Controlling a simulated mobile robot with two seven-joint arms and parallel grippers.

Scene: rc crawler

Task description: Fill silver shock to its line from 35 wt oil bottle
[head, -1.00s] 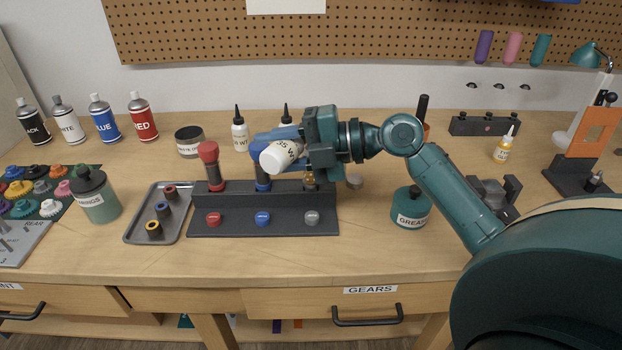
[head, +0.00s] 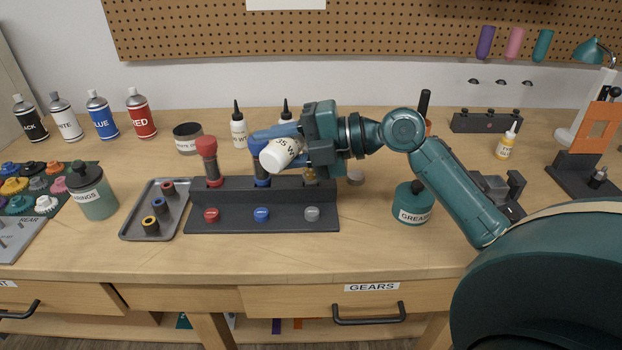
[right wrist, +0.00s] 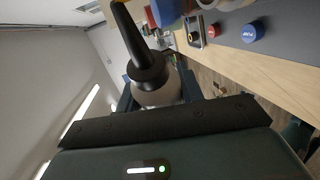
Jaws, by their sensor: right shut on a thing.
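My right gripper (head: 290,146) is shut on the white 35 wt oil bottle (head: 281,154), above the shock stand (head: 262,221). The bottle is tipped over, its label partly visible. Its nozzle is hidden in the head view; the right wrist view shows the black nozzle (right wrist: 128,35) and the bottle's white shoulder (right wrist: 158,92) between the fingers. The silver shock (head: 311,178) is in the stand's right place, mostly hidden by the gripper, with an amber tint showing. Whether oil is flowing, and the shock's line, cannot be seen. My left gripper is out of view.
A red shock (head: 208,165) and a blue shock (head: 262,177) stand in the same stand. A grey tray (head: 137,228) is to its left, a grease tub (head: 413,204) to its right. Two dropper bottles, one visible clearly (head: 239,131), stand behind. The bench front is clear.

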